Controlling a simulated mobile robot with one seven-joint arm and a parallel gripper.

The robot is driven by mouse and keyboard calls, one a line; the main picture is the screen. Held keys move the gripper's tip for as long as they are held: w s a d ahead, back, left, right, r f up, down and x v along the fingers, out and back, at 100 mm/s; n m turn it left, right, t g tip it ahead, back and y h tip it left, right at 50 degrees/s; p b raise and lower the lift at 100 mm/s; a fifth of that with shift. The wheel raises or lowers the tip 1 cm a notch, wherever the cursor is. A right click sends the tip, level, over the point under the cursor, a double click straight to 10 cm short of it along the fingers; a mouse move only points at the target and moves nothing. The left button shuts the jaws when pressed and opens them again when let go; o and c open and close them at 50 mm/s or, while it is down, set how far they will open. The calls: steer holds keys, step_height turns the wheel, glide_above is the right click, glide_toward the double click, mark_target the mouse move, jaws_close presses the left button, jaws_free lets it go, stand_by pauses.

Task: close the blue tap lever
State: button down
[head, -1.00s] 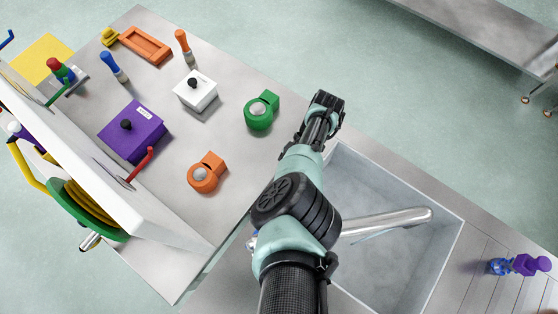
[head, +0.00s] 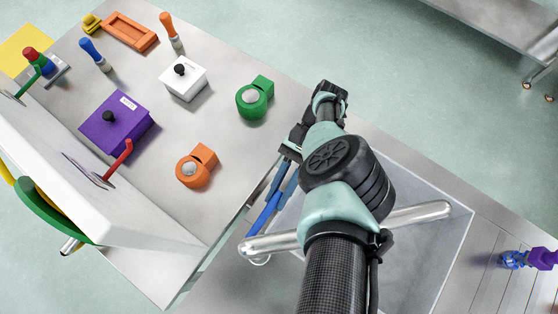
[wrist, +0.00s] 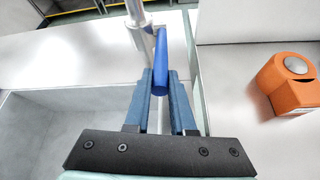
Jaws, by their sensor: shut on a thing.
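The blue tap lever (wrist: 161,62) shows in the wrist view, standing beside the metal tap pipe (wrist: 137,28). Its near end lies between the two blue-grey fingers of my gripper (wrist: 160,88), which is shut on it. In the head view the lever (head: 264,217) runs from near the left end of the metal tap (head: 420,213) up to my gripper (head: 283,180). My arm covers the middle of the tap.
The grey sink basin (head: 448,235) lies under the tap. An orange block with a round button (head: 196,165) also shows in the wrist view (wrist: 290,84). A green one (head: 255,97), a purple box (head: 117,126) and a white box (head: 183,79) stand on the metal table.

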steer(key=shift+r, duration=0.1)
steer(key=c, duration=0.8)
jaws_free()
steer(key=shift+o, duration=0.2)
step_height(320, 180, up, 10)
steer(key=p, duration=1)
